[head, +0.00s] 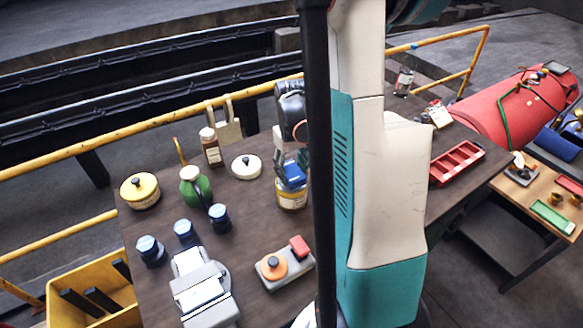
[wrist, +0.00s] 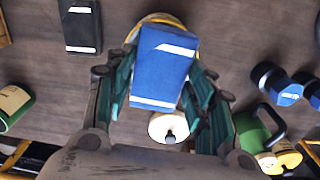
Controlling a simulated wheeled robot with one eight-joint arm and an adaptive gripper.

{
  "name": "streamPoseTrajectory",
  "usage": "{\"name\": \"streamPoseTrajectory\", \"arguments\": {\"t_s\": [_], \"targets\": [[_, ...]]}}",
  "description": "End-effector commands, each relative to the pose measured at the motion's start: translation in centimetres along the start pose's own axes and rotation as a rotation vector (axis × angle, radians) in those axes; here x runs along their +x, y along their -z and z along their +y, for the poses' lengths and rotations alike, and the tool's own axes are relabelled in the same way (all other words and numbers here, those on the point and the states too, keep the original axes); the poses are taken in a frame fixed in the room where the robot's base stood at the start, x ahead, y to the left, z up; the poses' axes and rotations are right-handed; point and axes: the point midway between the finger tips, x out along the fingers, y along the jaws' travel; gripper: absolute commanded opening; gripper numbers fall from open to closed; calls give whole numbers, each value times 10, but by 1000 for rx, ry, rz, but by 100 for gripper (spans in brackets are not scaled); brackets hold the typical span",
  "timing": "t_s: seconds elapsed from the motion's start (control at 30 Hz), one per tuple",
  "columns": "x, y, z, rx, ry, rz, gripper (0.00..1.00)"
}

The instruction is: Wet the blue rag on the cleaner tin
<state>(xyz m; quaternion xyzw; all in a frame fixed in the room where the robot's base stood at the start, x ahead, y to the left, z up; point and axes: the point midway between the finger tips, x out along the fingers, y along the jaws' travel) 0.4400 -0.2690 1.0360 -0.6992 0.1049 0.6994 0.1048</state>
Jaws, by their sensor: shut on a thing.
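The blue rag (head: 294,171) is a folded block held in my gripper (head: 286,158). The cleaner tin (head: 291,198), with a yellow and pale label, stands upright on the dark wooden bench directly under the rag. In the wrist view the rag (wrist: 162,68) lies between the two fingers of my gripper (wrist: 161,82). The tin's yellow rim (wrist: 160,18) shows behind the rag, which hides most of the tin's top. The rag appears at the tin's mouth; I cannot tell whether they touch.
A white lid (head: 246,166), brown bottle (head: 211,148) and green jug (head: 196,187) stand left of the tin. A grey block with orange and red parts (head: 284,266) lies in front. A red tray (head: 457,163) is at right. A yellow rail (head: 150,124) runs behind the bench.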

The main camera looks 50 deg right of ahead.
Motion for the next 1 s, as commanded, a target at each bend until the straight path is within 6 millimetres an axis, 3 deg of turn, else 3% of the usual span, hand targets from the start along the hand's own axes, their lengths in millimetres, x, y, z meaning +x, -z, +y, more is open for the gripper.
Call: {"name": "streamPoseTrajectory", "arguments": {"t_s": [1.0], "targets": [[12,0,0,0,0,0,30]]}}
